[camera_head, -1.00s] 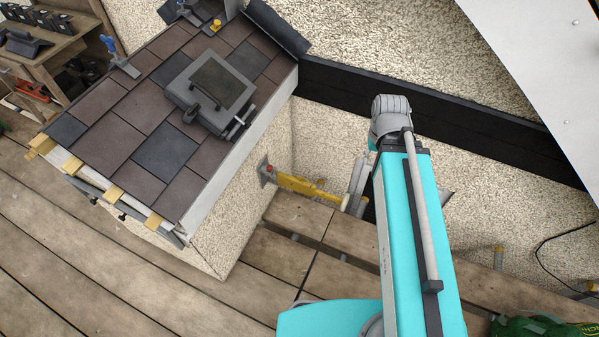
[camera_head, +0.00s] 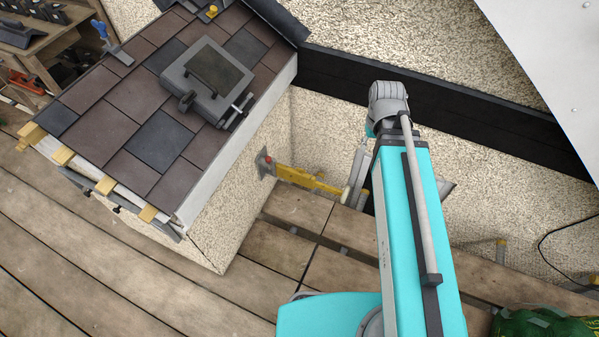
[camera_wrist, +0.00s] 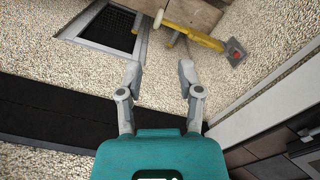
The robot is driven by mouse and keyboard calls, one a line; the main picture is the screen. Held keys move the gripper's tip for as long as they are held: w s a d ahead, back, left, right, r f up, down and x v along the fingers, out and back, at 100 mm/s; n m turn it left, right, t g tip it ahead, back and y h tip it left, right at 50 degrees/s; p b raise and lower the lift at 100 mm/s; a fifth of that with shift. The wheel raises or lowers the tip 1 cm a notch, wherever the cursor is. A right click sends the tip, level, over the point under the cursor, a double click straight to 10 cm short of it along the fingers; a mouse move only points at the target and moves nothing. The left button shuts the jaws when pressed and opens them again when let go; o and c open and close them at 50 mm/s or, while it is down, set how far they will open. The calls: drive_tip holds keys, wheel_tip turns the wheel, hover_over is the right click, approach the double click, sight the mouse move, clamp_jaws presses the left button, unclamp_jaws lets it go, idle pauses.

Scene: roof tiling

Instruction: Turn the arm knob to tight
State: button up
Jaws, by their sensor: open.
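A yellow arm (camera_head: 312,180) sticks out from the pebbled wall below the roof edge. At its wall end is a grey plate with a small red knob-like part (camera_head: 267,160); I cannot tell its setting. In the wrist view the yellow arm (camera_wrist: 192,36) lies at the top, and the red part (camera_wrist: 236,55) on its plate is at the upper right. My gripper (camera_wrist: 160,71) is open and empty, its fingers spread apart below the yellow arm and left of the plate, touching nothing that I can see. In the head view my own arm hides the gripper.
A tiled roof section (camera_head: 160,140) with a skylight (camera_head: 208,80) stands at the left. A dark beam (camera_head: 450,115) runs along the pebbled wall. Wooden planks (camera_head: 90,260) form the floor. A dark grate (camera_wrist: 107,27) shows in the wrist view. A green object (camera_head: 540,322) lies lower right.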

drive_tip(key=w+a+f+n+b, duration=0.3)
drive_tip(key=w+a+f+b, duration=0.2)
drive_tip(key=w+f+b, duration=0.3)
drive_tip(key=w+a+f+n+b, duration=0.4)
drive_tip(key=w+f+b, duration=0.2)
drive_tip(key=f+b, duration=0.45)
drive_tip(key=n+b, duration=0.6)
drive_tip(key=b, duration=0.9)
hover_over(301, 169)
wheel_tip(301, 169, down, 16)
drive_tip(key=shift+w+f, duration=0.2)
drive_tip(key=shift+f, duration=0.2)
wheel_tip(301, 169, down, 13)
drive_tip(key=b, duration=1.4)
drive_tip(key=shift+f, duration=0.2)
clamp_jaws()
drive_tip(key=shift+a, duration=0.1)
